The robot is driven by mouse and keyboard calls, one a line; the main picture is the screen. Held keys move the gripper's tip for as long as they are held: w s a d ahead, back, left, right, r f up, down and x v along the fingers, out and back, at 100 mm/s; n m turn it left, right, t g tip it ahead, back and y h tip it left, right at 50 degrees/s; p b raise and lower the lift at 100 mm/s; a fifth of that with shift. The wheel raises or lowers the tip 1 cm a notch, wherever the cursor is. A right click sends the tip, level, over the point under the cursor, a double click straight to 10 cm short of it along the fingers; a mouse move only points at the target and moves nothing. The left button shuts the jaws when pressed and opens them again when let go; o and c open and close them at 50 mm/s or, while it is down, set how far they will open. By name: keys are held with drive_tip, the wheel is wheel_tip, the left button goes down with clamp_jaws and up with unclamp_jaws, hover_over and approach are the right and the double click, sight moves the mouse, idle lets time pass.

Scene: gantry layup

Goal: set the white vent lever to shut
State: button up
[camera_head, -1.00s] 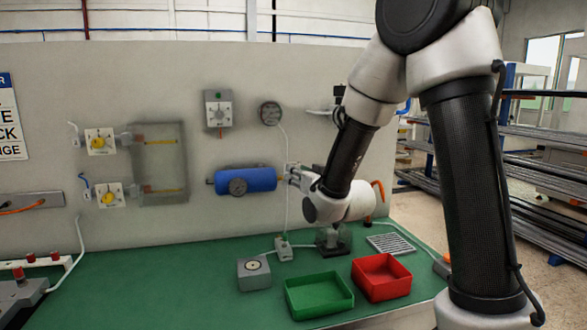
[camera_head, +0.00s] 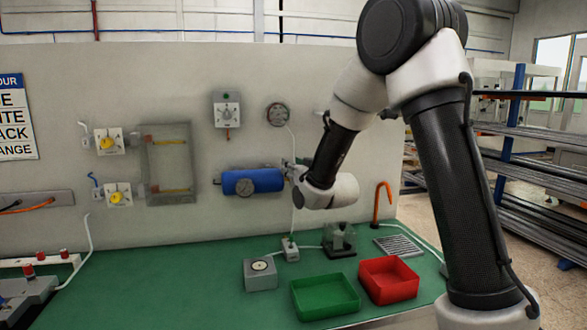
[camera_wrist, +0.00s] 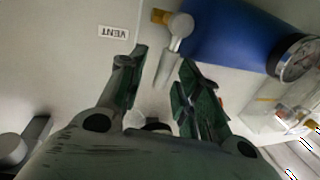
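The white vent lever (camera_wrist: 175,45) shows in the wrist view, pivoted beside a brass fitting (camera_wrist: 160,17) at the end of the blue tank (camera_wrist: 226,30). A VENT label (camera_wrist: 114,32) appears upside down to its left. My gripper (camera_wrist: 163,60) is open, with one dark finger on each side of the lever's lower end in the picture. I cannot tell whether either finger touches it. In the head view my gripper (camera_head: 290,170) is at the right end of the blue tank (camera_head: 250,182); the lever is too small to make out there.
A gauge (camera_wrist: 298,57) sits on the tank. On the green bench (camera_head: 190,275) below are a grey box (camera_head: 260,281), a green tray (camera_head: 325,308), a red tray (camera_head: 389,291) and a clear jar (camera_head: 339,236). An orange hook (camera_head: 378,198) stands right of my wrist.

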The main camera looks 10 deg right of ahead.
clamp_jaws()
drive_tip(key=shift+a+n, duration=0.25)
drive_tip(key=shift+n, duration=0.25)
drive_tip(key=shift+o, duration=0.2)
unclamp_jaws()
drive_tip(key=v, duration=0.7)
drive_tip(key=shift+s, duration=0.25)
